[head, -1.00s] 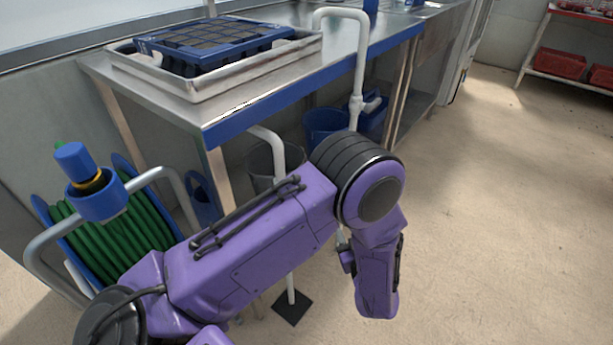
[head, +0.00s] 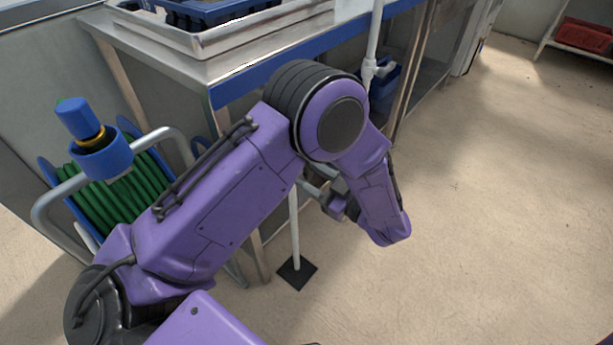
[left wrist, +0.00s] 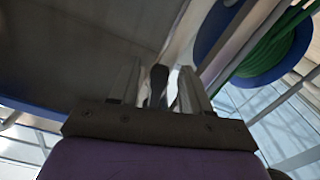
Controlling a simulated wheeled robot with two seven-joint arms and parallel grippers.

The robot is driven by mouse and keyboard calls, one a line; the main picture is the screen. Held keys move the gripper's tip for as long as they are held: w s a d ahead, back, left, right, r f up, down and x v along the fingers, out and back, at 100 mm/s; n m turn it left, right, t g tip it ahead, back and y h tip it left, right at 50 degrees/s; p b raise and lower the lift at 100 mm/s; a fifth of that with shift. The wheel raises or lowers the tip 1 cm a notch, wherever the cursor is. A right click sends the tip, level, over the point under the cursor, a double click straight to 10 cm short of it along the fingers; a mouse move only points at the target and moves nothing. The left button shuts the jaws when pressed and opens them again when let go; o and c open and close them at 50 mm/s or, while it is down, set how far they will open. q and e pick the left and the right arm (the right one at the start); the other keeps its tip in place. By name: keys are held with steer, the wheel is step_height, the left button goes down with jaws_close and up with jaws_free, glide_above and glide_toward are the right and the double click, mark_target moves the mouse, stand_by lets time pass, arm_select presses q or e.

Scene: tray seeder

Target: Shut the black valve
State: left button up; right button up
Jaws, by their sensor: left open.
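A dark upright piece (left wrist: 157,85), which looks like the black valve's handle, stands between the fingers of my left gripper (left wrist: 160,78) in the left wrist view. The fingers are apart, one on each side of it, and I cannot tell whether either touches it. In the head view my left gripper (head: 310,184) is low beside the bench front, partly behind my purple forearm, near a white pipe (head: 295,230). The valve is hidden by my arm there. My right gripper is not in view.
A steel bench (head: 180,62) with a blue front edge holds a metal tray (head: 215,42). A green hose reel (head: 125,198) with a blue-capped fitting (head: 100,155) stands at left. The floor (head: 500,200) at right is clear.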

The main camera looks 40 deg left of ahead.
arm_select(q)
jaws_close()
steer(key=shift+w+r, duration=0.1)
steer(key=w+r+n+p, duration=0.4)
steer(key=r+n+p, duration=0.1)
steer(key=n, duration=1)
steer(key=shift+d, duration=0.15)
steer(key=shift+r, duration=0.15)
stand_by(0.6)
